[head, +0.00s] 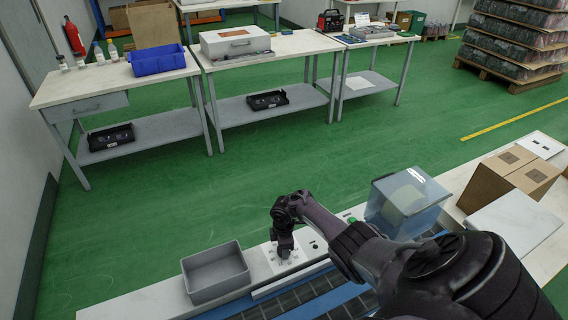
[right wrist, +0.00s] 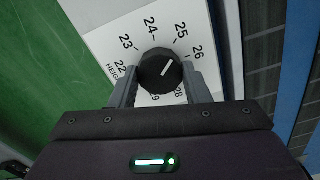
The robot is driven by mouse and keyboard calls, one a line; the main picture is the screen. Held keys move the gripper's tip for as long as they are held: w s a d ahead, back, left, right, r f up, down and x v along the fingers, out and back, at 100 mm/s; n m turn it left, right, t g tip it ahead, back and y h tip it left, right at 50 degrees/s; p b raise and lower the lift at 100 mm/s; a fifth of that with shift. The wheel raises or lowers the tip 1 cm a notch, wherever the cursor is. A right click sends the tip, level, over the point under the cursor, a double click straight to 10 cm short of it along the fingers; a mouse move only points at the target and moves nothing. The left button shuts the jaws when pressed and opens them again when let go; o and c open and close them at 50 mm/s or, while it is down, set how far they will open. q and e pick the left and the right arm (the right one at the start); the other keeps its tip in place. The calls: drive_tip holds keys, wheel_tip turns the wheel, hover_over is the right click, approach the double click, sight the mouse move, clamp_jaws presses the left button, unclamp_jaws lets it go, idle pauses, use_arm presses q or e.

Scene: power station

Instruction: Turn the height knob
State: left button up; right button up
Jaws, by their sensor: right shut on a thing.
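The height knob (right wrist: 160,70) is a black round dial with a white pointer line, on a white plate (right wrist: 100,45) with numbers from 22 upward around it. In the right wrist view the pointer line aims up and right, roughly between 25 and 26. My right gripper (right wrist: 163,84) is shut on the knob, one finger on each side. In the head view my right gripper (head: 284,252) reaches down onto the white panel (head: 308,243), and it hides the knob there. My left gripper is not in view.
A grey bin (head: 216,272) stands left of the panel, and a clear blue box (head: 405,200) stands right of it. Cardboard boxes (head: 510,175) are farther right. Workbenches (head: 265,48) stand across the green floor.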

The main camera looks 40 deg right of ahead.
drive_tip(key=shift+w+r, duration=0.1)
drive_tip(key=shift+w, duration=0.05)
drive_tip(key=o, duration=1)
wheel_tip(320, 180, up, 6)
drive_tip(key=p, duration=0.3)
drive_tip(key=shift+r, duration=0.85)
